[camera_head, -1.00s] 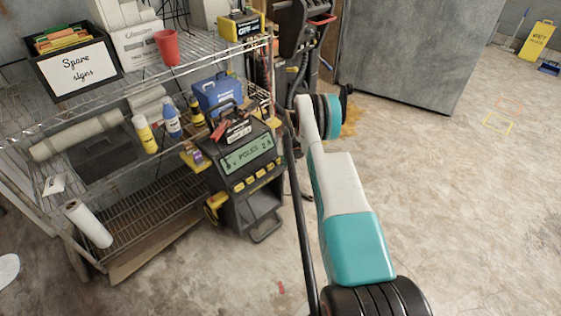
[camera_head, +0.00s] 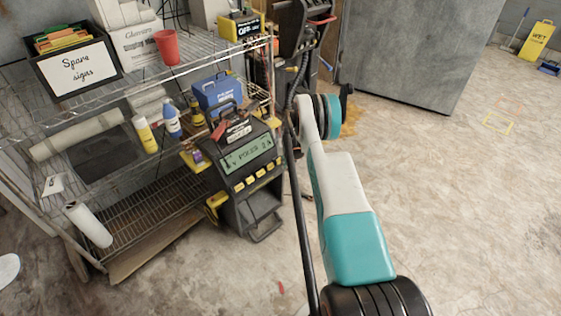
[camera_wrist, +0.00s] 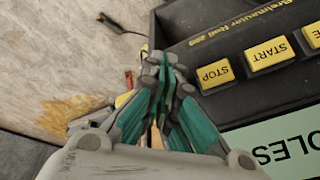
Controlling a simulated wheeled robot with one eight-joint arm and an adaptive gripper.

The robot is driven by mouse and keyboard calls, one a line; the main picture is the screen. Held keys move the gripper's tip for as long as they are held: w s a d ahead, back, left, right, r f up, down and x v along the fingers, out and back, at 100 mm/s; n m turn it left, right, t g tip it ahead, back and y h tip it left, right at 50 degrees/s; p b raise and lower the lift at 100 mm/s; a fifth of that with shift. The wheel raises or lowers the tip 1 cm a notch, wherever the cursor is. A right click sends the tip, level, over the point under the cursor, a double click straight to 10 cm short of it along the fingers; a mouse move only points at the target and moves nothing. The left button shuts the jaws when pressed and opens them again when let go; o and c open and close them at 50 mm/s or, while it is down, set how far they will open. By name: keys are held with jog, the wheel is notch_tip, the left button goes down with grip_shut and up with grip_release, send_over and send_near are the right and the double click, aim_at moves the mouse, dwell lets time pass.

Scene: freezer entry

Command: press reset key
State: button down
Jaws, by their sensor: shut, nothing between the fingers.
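A dark machine (camera_head: 238,195) with a greenish display (camera_head: 247,153) and a row of yellow keys stands beside the wire shelf in the head view. In the wrist view the machine's panel appears upside down, with a STOP key (camera_wrist: 214,74), a START key (camera_wrist: 269,54) and a partly cut-off key (camera_wrist: 313,34) at the right edge. No key there reads as reset. My gripper (camera_wrist: 163,62) is shut and empty, its tips just left of the STOP key in the picture. I cannot tell whether they touch the panel. The gripper's tips are not clearly visible in the head view.
The wire shelf (camera_head: 150,204) at left holds bottles, a blue box (camera_head: 218,93), a red cup (camera_head: 167,46) and a spare signs box (camera_head: 76,62). A large grey cabinet (camera_head: 418,50) stands behind. The floor at right is open, with a yellow wet sign (camera_head: 537,40) far back.

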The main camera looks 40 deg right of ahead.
jog(key=shift+s+r, duration=0.1)
jog(key=s, duration=0.1)
jog(key=s+r, duration=0.1)
jog(key=s+r+p, duration=0.1)
jog(key=s, duration=0.1)
jog(key=shift+d+r, duration=0.2)
jog(key=shift+r, duration=0.05)
dwell(0.9)
